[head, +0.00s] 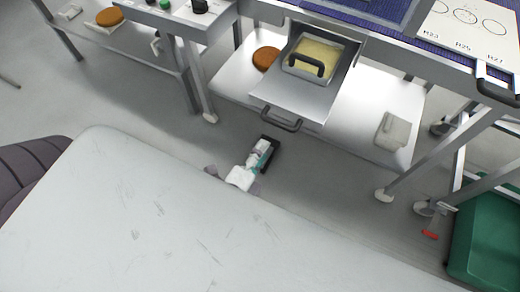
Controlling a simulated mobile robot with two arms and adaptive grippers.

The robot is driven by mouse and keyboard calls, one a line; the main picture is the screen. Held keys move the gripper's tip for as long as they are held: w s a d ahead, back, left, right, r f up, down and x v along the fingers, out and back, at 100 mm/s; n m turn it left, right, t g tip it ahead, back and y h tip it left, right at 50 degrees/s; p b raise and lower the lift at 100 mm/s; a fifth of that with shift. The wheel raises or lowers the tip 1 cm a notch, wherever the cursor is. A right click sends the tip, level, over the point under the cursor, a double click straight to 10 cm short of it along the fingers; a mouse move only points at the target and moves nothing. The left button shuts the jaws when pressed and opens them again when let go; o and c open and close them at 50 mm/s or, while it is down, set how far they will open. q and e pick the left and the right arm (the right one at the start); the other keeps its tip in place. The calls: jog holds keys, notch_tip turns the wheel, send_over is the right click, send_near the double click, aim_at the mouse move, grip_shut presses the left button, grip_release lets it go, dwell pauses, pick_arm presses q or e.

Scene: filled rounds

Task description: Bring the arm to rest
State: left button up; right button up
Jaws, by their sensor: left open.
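My left gripper (269,147) shows in the head view as a small black end on a white arm, just beyond the edge of my own pale body. It is open, and I see nothing between its fingers. It is apart from the handle (281,120) of the pulled-out drawer (300,97), a little below it in the picture. Most of the left arm is hidden behind my body. My right gripper is not in view.
In the drawer stands a metal container (316,60) with yellow content and a black handle. A workbench with a lower shelf (365,105) spans the top. A green bin (485,240) stands at right. Grey floor (340,180) is clear around the gripper.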

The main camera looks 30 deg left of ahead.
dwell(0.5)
pick_arm(q)
jog(key=s+d+f+n+g+p, duration=0.1)
jog(key=s+f+n+g, duration=0.25)
jog(key=f, duration=0.95)
jog(key=s+d+f+n+g, duration=0.1)
jog(key=s+f+n+g, duration=0.25)
jog(key=f, duration=0.95)
jog(key=s+a+f+n+g, duration=0.3)
jog(key=s+a+f+n, duration=0.1)
jog(key=s+f, duration=0.5)
jog(key=s+a+f+n+g+p, duration=0.1)
jog(key=s+a+f+n+g, duration=0.3)
jog(key=s+f, duration=0.5)
jog(key=s+a+n, duration=0.1)
jog(key=s+a, duration=0.1)
jog(key=shift+s+a+g+y, duration=0.25)
jog(key=shift+a+g+y, duration=0.05)
jog(key=shift+a, duration=0.05)
